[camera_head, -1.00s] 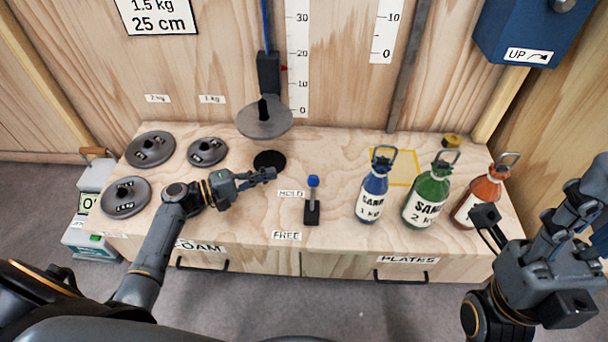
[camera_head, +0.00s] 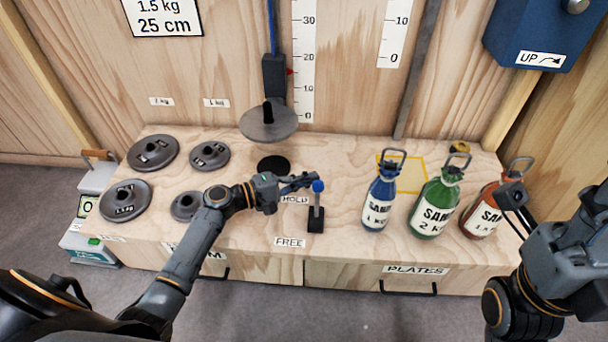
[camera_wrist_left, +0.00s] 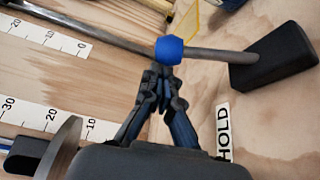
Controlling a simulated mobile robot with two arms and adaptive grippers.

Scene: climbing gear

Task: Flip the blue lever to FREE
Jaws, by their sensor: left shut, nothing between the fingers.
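The lever has a blue ball knob (camera_head: 318,186) on a thin grey rod that rises from a black base (camera_head: 316,219). The HOLD label (camera_head: 295,199) lies beside it on the far side, and the FREE label (camera_head: 290,242) lies on the near side, by the box's front edge. My left gripper (camera_head: 302,182) is shut and empty, its fingertips just left of the knob. The left wrist view shows the knob (camera_wrist_left: 169,50) right beyond the closed fingertips (camera_wrist_left: 160,76); I cannot tell whether they touch. My right gripper (camera_head: 515,205) is at the right, its fingers unclear.
Blue (camera_head: 381,199), green (camera_head: 437,203) and orange (camera_head: 482,212) sand bottles stand right of the lever. Several grey weight discs lie on the left, one (camera_head: 186,206) beside my left arm. A hanging disc (camera_head: 268,122) is above a black hole (camera_head: 273,165).

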